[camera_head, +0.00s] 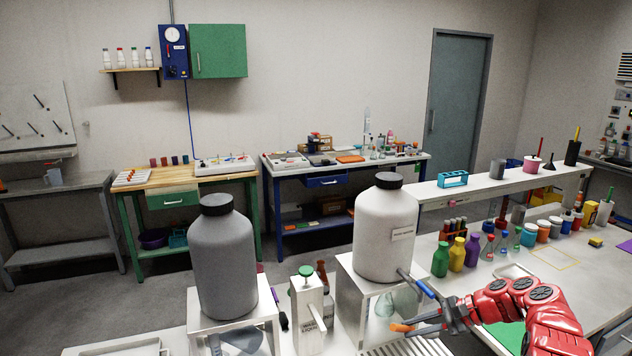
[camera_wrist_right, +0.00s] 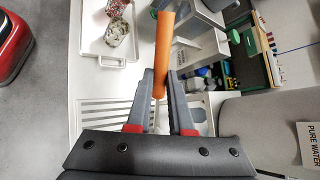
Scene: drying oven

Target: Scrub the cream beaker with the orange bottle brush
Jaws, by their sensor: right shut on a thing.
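My right gripper (camera_head: 418,329) is in the lower right of the head view, over the white counter in front of the large white bottle. In the right wrist view its fingers (camera_wrist_right: 160,85) are shut on the orange handle (camera_wrist_right: 163,45) of the brush. The orange end (camera_head: 402,327) also shows at the fingertips in the head view. The bristles are hidden or too small to make out. I cannot pick out the cream beaker for certain. Two small speckled vessels, (camera_wrist_right: 117,8) and (camera_wrist_right: 117,33), stand on a white tray in the wrist view. My left gripper is not in view.
A white bottle (camera_head: 384,235) and a grey bottle (camera_head: 224,262) stand on raised stands, close to the arm's left. A slatted white rack (camera_head: 378,348) lies below the gripper. Coloured bottles (camera_head: 457,254) line the counter behind. The white tray (camera_wrist_right: 88,50) has a raised rim.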

